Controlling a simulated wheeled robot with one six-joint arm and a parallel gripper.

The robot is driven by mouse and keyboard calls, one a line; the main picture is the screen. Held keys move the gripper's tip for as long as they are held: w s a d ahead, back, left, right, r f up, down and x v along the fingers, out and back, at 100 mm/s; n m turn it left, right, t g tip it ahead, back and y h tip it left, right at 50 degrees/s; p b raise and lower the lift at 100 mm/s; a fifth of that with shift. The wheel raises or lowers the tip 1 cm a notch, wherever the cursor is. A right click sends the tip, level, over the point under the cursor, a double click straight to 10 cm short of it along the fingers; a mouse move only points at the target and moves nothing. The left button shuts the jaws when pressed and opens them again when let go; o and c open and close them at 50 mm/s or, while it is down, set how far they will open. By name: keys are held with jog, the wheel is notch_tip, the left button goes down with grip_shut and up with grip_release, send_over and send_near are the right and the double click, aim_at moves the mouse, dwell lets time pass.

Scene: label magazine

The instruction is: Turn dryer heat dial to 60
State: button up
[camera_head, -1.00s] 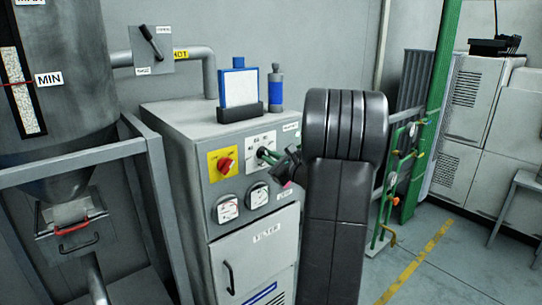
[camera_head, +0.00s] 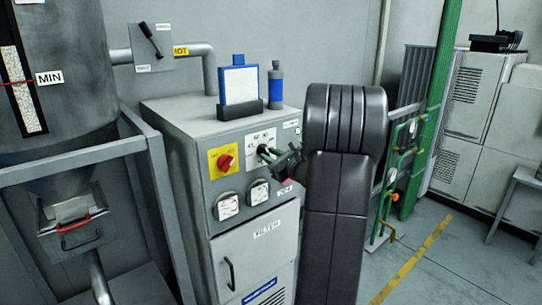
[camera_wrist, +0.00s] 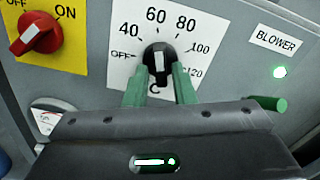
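The heat dial (camera_wrist: 158,60) is a black round knob with a white pointer mark, on a white scale plate marked OFF, 40, 60, 80, 100 and 120. In the wrist view its white mark stands nearly upright, in line with the 60 above it. My gripper (camera_wrist: 159,78) has its two green fingers on the left and right sides of the knob, and the knob fills the gap between them. In the head view my gripper (camera_head: 267,154) reaches the scale plate from the right; the dial is hard to make out there.
A red rotary switch (camera_head: 225,161) on a yellow plate is left of the dial. Two gauges (camera_head: 228,207) sit below. A blue-framed panel (camera_head: 240,84) and bottle (camera_head: 275,85) stand on the cabinet (camera_head: 160,112).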

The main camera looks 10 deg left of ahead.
jog(key=shift+o, duration=0.7)
jog(key=b+v, duration=0.2)
jog(key=v, duration=1.1)
jog(key=shift+s+d, duration=0.2)
jog(key=shift+d, duration=0.1)
jog(key=p+x, duration=0.2)
jog(key=x, duration=1.2)
jog(key=shift+r, duration=0.1)
jog(key=shift+d, duration=0.1)
jog(key=shift+s, duration=0.1)
